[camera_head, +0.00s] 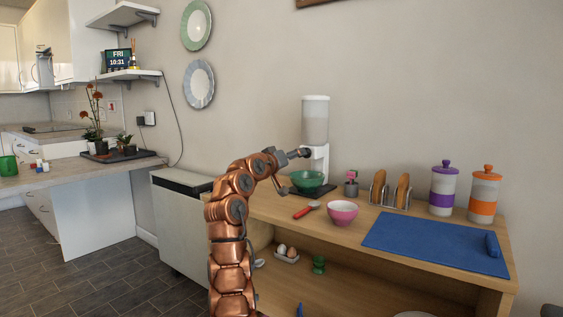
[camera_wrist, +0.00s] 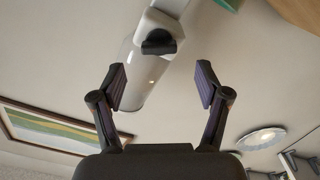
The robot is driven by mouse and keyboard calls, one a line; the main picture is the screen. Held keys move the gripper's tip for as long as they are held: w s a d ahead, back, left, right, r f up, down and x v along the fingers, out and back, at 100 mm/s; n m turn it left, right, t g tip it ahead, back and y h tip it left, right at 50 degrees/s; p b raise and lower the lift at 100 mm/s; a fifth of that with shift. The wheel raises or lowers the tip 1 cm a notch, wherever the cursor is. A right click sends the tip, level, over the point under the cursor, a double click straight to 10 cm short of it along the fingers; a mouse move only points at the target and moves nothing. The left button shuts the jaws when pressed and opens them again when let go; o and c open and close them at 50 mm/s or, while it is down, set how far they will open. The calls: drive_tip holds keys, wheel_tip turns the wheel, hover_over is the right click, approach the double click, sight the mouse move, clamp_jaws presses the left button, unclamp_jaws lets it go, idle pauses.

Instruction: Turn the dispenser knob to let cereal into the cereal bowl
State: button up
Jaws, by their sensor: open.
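The cereal dispenser (camera_head: 315,120) stands upright at the back of the wooden sideboard, with a clear hopper on a white body. Its dark knob (camera_wrist: 158,42) shows in the wrist view, where the picture is upside down. A green bowl (camera_head: 307,184) sits under the dispenser; I take it as the cereal bowl, and its inside is hard to make out. My gripper (camera_wrist: 161,84) is open and empty, its fingers apart and short of the knob, roughly lined up with it. In the head view my gripper (camera_head: 305,153) is at the dispenser's front, hiding the knob.
A pink bowl (camera_head: 342,215), a red-handled utensil (camera_head: 304,211) and a small grey pot (camera_head: 351,188) stand near the green bowl. A toast rack (camera_head: 391,197), two canisters (camera_head: 443,190) and a blue mat (camera_head: 430,242) are farther right. The wall is close behind.

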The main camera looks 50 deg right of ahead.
drive_tip(key=a, duration=0.6)
drive_tip(key=shift+s, duration=0.2)
idle(0.4)
idle(0.7)
